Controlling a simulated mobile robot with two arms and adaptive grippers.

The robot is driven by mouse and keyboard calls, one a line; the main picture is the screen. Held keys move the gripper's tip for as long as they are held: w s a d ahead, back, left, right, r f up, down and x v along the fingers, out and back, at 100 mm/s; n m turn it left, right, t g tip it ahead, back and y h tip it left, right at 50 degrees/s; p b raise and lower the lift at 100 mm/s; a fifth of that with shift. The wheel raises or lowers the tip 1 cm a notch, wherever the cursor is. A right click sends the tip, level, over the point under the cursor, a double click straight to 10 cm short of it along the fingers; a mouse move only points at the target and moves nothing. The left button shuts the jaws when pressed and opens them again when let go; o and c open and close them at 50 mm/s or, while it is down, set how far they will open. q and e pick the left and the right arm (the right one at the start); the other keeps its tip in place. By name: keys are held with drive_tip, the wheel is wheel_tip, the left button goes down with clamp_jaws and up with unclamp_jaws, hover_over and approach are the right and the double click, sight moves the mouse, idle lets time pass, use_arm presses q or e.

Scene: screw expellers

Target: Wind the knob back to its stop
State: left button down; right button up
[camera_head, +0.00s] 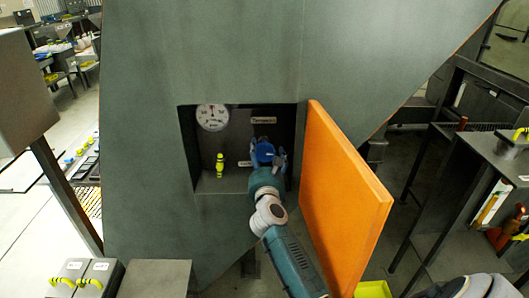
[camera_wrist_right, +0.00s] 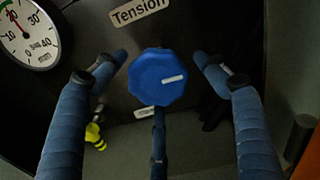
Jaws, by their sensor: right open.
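The blue faceted knob (camera_wrist_right: 152,82) sits below the "Tension" label (camera_wrist_right: 139,12) on the back wall of a recess. Its white mark lies on the right half, nearly level. In the head view the knob (camera_head: 264,150) is partly covered by my right gripper (camera_head: 268,163). In the right wrist view my right gripper (camera_wrist_right: 160,72) is open, with one finger left of the knob, one right and one below. I see gaps at the left and right; contact below is unclear. My left gripper is not in view.
A round gauge (camera_head: 212,117) is at the recess's upper left; it also shows in the right wrist view (camera_wrist_right: 28,35). A yellow-green fitting (camera_head: 220,165) stands below it. An open orange door (camera_head: 340,200) flanks the recess closely on the right, beside my arm.

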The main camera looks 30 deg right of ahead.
drive_tip(key=shift+x, duration=0.75)
drive_tip(key=c, duration=1.2)
drive_tip(key=shift+f, duration=0.1)
